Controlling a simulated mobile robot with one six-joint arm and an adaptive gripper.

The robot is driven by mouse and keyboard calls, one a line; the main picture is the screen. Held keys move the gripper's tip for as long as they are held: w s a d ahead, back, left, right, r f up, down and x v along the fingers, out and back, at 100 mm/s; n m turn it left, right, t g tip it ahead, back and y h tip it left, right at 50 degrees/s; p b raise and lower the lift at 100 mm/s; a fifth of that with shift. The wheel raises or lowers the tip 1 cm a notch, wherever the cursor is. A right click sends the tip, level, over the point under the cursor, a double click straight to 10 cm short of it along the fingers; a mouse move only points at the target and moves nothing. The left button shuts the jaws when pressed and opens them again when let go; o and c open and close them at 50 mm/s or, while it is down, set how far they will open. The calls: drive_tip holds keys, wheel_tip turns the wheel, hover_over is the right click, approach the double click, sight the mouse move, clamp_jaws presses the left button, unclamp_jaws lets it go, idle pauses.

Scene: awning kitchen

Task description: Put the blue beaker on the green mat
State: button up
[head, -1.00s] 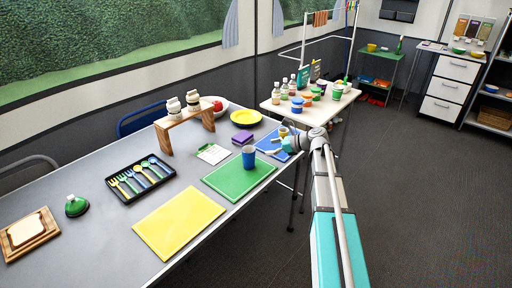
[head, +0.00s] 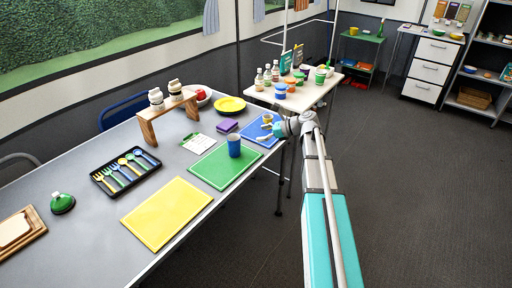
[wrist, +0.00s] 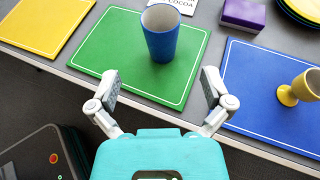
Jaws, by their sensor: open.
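The blue beaker (head: 234,145) stands upright on the green mat (head: 212,172), near the mat's far right part. In the wrist view the beaker (wrist: 161,38) shows its pale inside, and the green mat (wrist: 112,62) lies under it. My gripper (wrist: 160,82) is open and empty. Its two fingers are spread apart, just short of the beaker and not touching it. In the head view my gripper (head: 268,131) is seen from behind, over the table's edge by the blue mat (head: 258,137).
A yellow mat (head: 165,212) lies left of the green one. An eggcup-like yellow cup (wrist: 300,88) stands on the blue mat. A purple block (wrist: 244,13) and a cutlery tray (head: 126,172) are also on the table. The floor at right is clear.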

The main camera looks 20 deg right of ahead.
drive_tip(key=s+a+f+n, duration=0.1)
drive_tip(key=a, duration=0.1)
drive_tip(key=s+a+f+n+g+h, duration=0.1)
drive_tip(key=s+n, duration=0.1)
drive_tip(key=s+a+f+n+g, duration=0.1)
drive_tip(key=a+f+n, duration=0.1)
drive_tip(key=shift+s+a+h, duration=0.3)
drive_tip(key=shift+s, duration=0.05)
drive_tip(key=s+a+f+n+g+h, duration=0.2)
drive_tip(key=s+n+h, duration=0.3)
drive_tip(key=s+n, duration=0.4)
drive_tip(key=s+a+f+n+g+h, duration=0.3)
drive_tip(key=s+f+n+h, duration=0.1)
drive_tip(key=s+n, duration=0.5)
drive_tip(key=shift+s+a+f+n+h, duration=0.25)
drive_tip(key=shift+a+f+n+h, duration=0.15)
drive_tip(key=shift+f+n, duration=0.25)
wheel_tip(320, 180, up, 18)
drive_tip(key=p, duration=1.7)
drive_tip(key=shift+f+p, duration=0.25)
drive_tip(key=shift+p, duration=0.05)
